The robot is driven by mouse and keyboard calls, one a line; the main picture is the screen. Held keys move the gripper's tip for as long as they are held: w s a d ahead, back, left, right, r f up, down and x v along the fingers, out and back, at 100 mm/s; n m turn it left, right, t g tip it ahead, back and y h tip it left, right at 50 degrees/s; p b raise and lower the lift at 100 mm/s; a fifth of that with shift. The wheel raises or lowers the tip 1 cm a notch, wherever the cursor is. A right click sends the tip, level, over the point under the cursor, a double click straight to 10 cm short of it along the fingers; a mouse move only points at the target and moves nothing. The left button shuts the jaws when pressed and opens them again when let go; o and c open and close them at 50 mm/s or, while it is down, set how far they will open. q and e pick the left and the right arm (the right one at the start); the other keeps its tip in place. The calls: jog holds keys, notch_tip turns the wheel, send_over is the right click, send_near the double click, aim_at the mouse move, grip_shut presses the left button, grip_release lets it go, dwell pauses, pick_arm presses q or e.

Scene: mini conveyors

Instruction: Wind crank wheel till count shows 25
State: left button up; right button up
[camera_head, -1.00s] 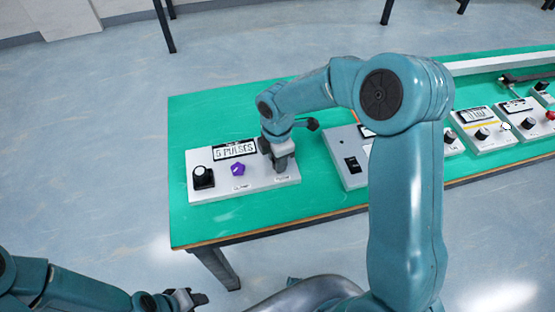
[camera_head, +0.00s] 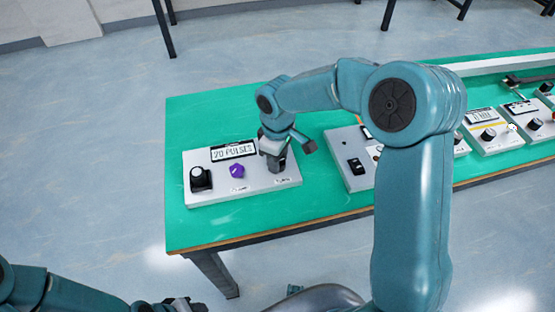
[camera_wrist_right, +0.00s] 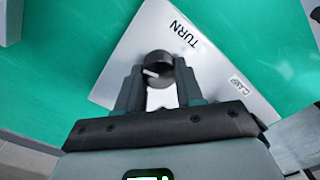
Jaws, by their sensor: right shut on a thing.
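A white panel (camera_head: 215,196) sits on the left end of the green table. Its display (camera_head: 233,152) seems to read 20 PULSES, though the first digit is blurry. My right gripper (camera_head: 274,158) reaches down at the panel's right side and hides the crank wheel there. In the right wrist view, my right gripper (camera_wrist_right: 159,82) is shut on a round black knob (camera_wrist_right: 160,62) with a white mark, near the word TURN. My left gripper (camera_head: 186,304) is low at the bottom edge, partly cut off; its jaws are unclear.
A grey box with a black switch (camera_head: 355,166) stands to the right, partly behind my right arm. More panels (camera_head: 492,135) line the table's right side. Floor at left is clear.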

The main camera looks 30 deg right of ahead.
jog(key=shift+w+r+m, duration=0.15)
jog(key=shift+r+m, duration=0.05)
jog(key=shift+m, duration=0.9)
jog(key=shift+d, duration=0.1)
jog(key=o, duration=1)
jog(key=shift+o, duration=0.2)
jog(key=shift+b, duration=0.3)
notch_tip(320, 180, up, 16)
jog(key=p, duration=0.2)
jog(key=shift+r, duration=0.15)
